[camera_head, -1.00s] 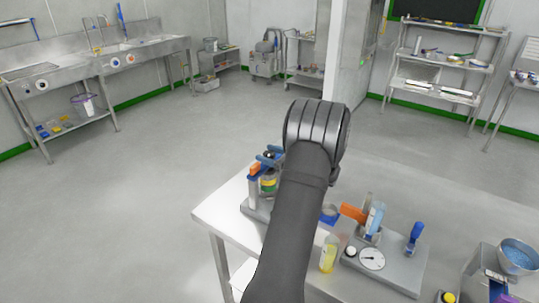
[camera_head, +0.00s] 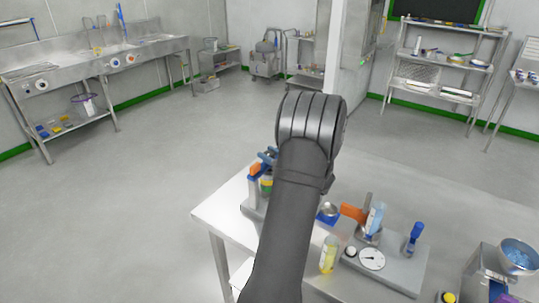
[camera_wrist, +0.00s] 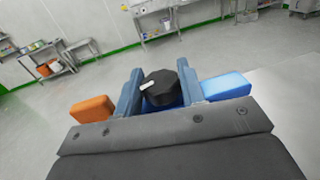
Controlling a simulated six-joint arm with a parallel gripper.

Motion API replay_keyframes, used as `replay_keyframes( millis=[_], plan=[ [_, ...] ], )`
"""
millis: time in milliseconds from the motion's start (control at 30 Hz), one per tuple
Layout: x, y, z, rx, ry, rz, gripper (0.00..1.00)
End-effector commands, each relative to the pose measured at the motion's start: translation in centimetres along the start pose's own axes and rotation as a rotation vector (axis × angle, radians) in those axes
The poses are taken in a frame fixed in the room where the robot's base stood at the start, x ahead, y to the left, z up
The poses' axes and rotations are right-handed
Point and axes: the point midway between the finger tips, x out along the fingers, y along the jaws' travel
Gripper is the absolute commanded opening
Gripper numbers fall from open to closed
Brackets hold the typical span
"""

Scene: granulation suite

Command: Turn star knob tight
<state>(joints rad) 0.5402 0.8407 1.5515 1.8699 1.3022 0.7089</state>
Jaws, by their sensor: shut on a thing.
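The star knob (camera_wrist: 161,88) is black with a lobed rim and a white mark on its top, seen in the wrist view. My gripper (camera_wrist: 159,78) is shut on it, with one blue-grey finger on each side. What lies under the knob is mostly hidden by the fingers and the gripper body. An orange block (camera_wrist: 92,108) sits left of the fingers and a blue block (camera_wrist: 225,86) right of them. In the head view my arm covers much of the area at the table's left end, and the grip cannot be made out there.
The steel table (camera_head: 224,221) carries a device with a dial (camera_head: 371,258), a blue-handled tool (camera_head: 415,234), a yellow vial (camera_head: 329,254) and a bowl of blue material (camera_head: 518,257). A sink bench (camera_head: 100,62) stands far left. The floor between is clear.

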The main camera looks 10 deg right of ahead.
Motion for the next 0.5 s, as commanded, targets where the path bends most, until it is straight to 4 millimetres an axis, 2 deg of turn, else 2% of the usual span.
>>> replay_keyframes(
  millis=[500],
  plan=[
    [0.05,0.12,0.07,0.0,-0.001,-0.294,0.14]
  ],
)
